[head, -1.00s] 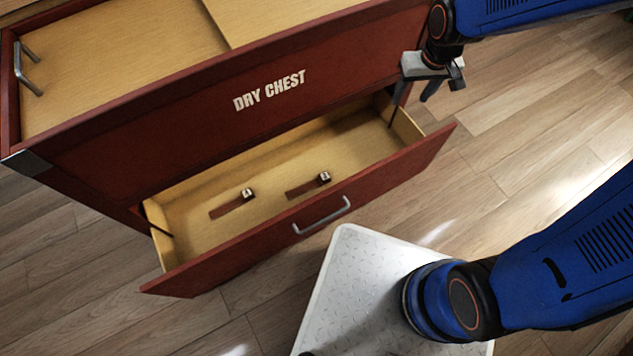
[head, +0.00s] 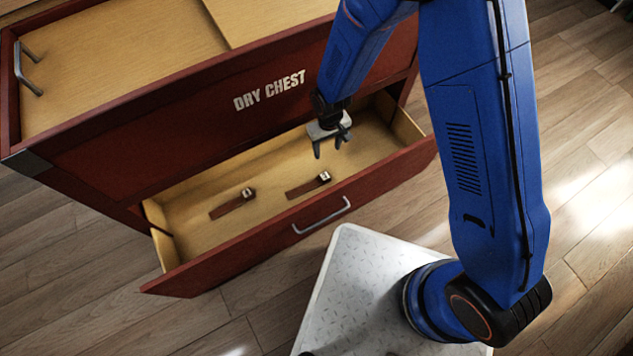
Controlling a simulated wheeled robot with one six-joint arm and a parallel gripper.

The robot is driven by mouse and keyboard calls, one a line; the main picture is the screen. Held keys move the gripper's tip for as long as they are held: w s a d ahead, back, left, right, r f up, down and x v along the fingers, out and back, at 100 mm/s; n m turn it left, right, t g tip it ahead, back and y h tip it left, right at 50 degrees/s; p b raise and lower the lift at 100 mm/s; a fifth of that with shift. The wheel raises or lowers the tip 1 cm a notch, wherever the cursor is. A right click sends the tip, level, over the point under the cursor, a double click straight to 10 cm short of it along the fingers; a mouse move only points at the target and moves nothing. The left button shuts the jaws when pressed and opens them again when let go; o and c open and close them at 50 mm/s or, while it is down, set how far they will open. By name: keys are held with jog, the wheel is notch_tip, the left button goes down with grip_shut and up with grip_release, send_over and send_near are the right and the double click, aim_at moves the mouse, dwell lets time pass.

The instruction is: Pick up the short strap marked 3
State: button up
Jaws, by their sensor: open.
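Two short brown straps lie flat in the open drawer, each with a small pale tag at its upper right end. The left strap (head: 230,206) lies near the drawer's middle. The right strap (head: 307,186) lies a little farther right. The marks on the tags are too small to read, so I cannot tell which strap is marked 3. My gripper (head: 330,148) points down, open and empty, over the drawer's right part. It is above and to the right of the right strap, apart from it.
The drawer (head: 185,252) is pulled out of the red chest (head: 130,150) marked DRY CHEST. The drawer front has a metal handle (head: 322,216). The chest's front wall stands close behind my gripper. The rest of the drawer floor is clear.

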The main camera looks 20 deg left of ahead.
jog(key=f, duration=0.2)
send_over(324, 174)
notch_tip(324, 174, down, 11)
jog(key=shift+d+r, duration=0.1)
jog(key=shift+f, duration=2.7)
jog(key=c, duration=1.2)
